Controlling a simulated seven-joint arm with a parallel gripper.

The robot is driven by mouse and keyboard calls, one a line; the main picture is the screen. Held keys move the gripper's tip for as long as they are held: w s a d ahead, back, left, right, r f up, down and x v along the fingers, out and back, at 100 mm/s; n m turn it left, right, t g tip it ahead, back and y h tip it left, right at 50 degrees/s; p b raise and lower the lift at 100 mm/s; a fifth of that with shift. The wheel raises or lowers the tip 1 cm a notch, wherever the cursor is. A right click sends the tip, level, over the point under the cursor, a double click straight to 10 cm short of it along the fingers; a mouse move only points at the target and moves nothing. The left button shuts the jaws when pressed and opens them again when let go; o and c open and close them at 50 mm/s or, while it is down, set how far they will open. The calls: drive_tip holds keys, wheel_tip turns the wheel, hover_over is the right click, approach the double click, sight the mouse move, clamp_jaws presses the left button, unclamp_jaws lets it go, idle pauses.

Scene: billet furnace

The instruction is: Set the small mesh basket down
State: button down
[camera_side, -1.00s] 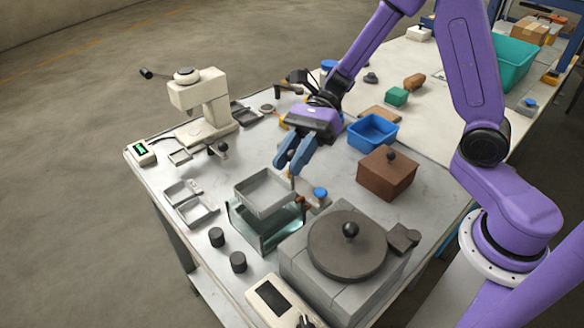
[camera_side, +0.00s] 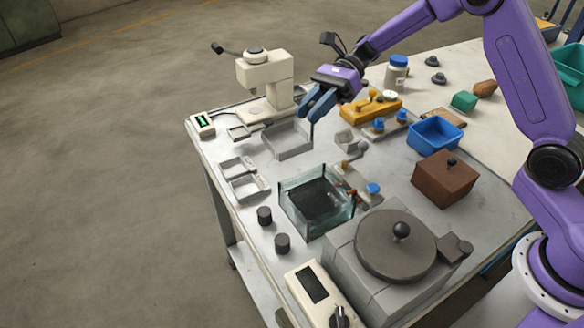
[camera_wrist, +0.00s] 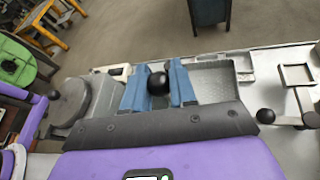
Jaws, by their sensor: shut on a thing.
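The small mesh basket (camera_side: 287,140) is a shallow grey open box. In the side view it is between the glass tank and the cream bench press; I cannot tell whether its base touches the bench. My gripper (camera_side: 314,110) has its blue fingers pointing down at the basket's rear right side. In the wrist view the fingers are closed around a black ball knob (camera_wrist: 158,83), and the basket (camera_wrist: 212,80) shows beside them. The basket looks empty and about level. Part of its handle is hidden by the fingers.
The glass tank (camera_side: 329,214) with dark contents stands in front, beside the grey furnace with a round lid (camera_side: 395,245). The cream press (camera_side: 268,82) is behind the basket. Small grey trays (camera_side: 245,187) lie to the left, and a yellow fixture (camera_side: 368,109) to the right.

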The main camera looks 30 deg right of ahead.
sight(313, 143)
wheel_tip(313, 143, down, 10)
drive_tip(key=shift+r, duration=0.15)
idle(0.3)
drive_tip(key=c, duration=0.9)
unclamp_jaws()
